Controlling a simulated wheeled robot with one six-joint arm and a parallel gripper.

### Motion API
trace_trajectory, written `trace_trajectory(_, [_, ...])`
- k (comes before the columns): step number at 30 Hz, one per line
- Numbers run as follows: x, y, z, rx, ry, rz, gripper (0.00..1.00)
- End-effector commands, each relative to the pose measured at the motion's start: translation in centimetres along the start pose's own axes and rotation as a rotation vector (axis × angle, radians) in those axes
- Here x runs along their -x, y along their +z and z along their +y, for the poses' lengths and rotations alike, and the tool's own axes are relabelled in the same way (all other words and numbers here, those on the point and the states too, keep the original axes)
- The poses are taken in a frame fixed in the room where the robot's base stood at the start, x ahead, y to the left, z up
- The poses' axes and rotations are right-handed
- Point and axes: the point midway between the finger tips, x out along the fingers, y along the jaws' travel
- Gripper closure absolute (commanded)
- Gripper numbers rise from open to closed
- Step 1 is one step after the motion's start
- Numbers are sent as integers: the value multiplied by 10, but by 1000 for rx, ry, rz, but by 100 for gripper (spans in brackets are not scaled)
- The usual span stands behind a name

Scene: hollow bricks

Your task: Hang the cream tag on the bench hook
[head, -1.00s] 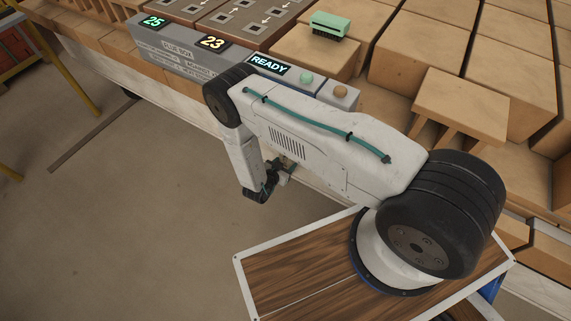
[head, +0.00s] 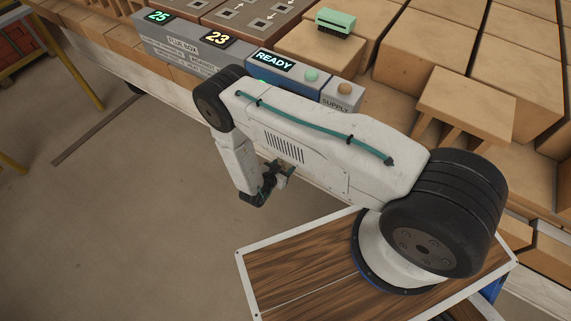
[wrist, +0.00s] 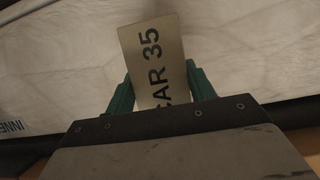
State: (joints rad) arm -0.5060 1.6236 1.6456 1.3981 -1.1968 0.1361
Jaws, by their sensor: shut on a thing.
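In the wrist view the cream tag (wrist: 152,52), with dark letters reading "CAR 35", stands upright between the two green fingers of my gripper (wrist: 160,90). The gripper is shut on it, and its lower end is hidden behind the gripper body. In the head view my gripper (head: 280,174) hangs low beside the front of the bench, below the blue READY panel. The tag is too small there to make out clearly. I cannot make out the bench hook in either view. A pale, streaked surface (wrist: 60,60) fills the background behind the tag.
A grey box (head: 185,52) with lit numbers 25 and 23 and a blue READY panel (head: 290,80) sit along the bench edge. Tan hollow bricks (head: 430,50) crowd the bench, one bearing a green brush (head: 335,21). Open floor (head: 110,220) lies to the left.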

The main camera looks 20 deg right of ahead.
Motion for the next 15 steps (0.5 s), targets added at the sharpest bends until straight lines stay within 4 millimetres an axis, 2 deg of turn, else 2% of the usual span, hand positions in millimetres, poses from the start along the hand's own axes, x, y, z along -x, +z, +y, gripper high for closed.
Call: trace_trajectory(15, [20, 6, 0, 1, -2, 0, 69])
